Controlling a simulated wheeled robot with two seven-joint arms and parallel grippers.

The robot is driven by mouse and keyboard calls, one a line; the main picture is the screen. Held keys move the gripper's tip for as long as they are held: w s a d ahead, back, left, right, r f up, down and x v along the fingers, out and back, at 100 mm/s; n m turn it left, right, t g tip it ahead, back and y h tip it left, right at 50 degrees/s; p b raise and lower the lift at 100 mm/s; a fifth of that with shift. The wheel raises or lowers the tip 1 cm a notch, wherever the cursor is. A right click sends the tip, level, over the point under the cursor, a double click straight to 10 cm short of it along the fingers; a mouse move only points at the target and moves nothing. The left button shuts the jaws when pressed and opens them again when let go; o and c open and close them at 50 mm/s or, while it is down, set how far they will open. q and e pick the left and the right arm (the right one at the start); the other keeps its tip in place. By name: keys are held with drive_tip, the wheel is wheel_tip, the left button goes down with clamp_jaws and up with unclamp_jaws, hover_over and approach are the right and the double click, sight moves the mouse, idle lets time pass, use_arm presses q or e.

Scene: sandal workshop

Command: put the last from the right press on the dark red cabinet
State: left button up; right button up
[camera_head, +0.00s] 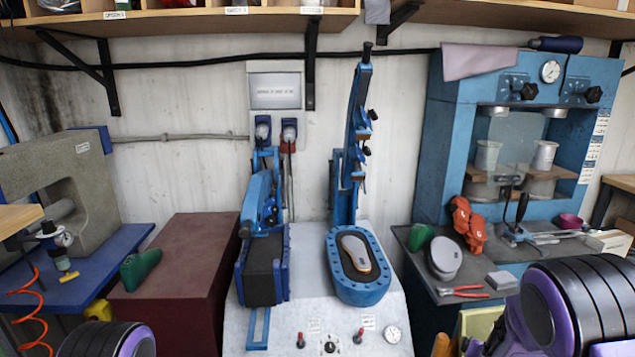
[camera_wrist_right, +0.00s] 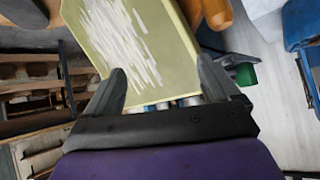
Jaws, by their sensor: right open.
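The right press (camera_head: 359,291) stands with its blue arm raised. A beige sole with an orange-brown edge (camera_head: 357,253) lies in its oval opening; I cannot see a green last there. A green last (camera_head: 141,269) lies on top of the dark red cabinet (camera_head: 190,262), near its left edge. Another green last (camera_head: 420,237) lies on the right-hand bench. My right gripper (camera_wrist_right: 162,84) is open and empty in the wrist view, in front of a yellow-green tray with white strips (camera_wrist_right: 178,40). Only arm parts show at the head view's lower corners; my left gripper is out of view.
The left press (camera_head: 263,268) is closed beside the cabinet. The bench (camera_head: 437,297) right of the presses holds grey soles (camera_head: 444,258), orange gloves (camera_head: 468,222) and red pliers (camera_head: 462,291). The cabinet top right of the green last is clear.

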drive_tip(key=s+a+f+g+b, duration=0.1)
drive_tip(key=s+a+f+b, duration=0.1)
drive_tip(key=s+f, duration=0.5)
drive_tip(key=s+a+f+g+y+b, duration=0.1)
drive_tip(key=s+a+f, duration=0.3)
drive_tip(key=s, duration=1.3)
drive_tip(key=s+a+f+g+b, duration=0.3)
drive_tip(key=s+a+f, duration=0.1)
drive_tip(key=s+f, duration=0.8)
drive_tip(key=shift+s+f+n+b, duration=0.2)
drive_tip(key=shift+s+n+b, duration=0.1)
drive_tip(key=shift+s+n, duration=0.15)
drive_tip(key=shift+c, duration=0.5)
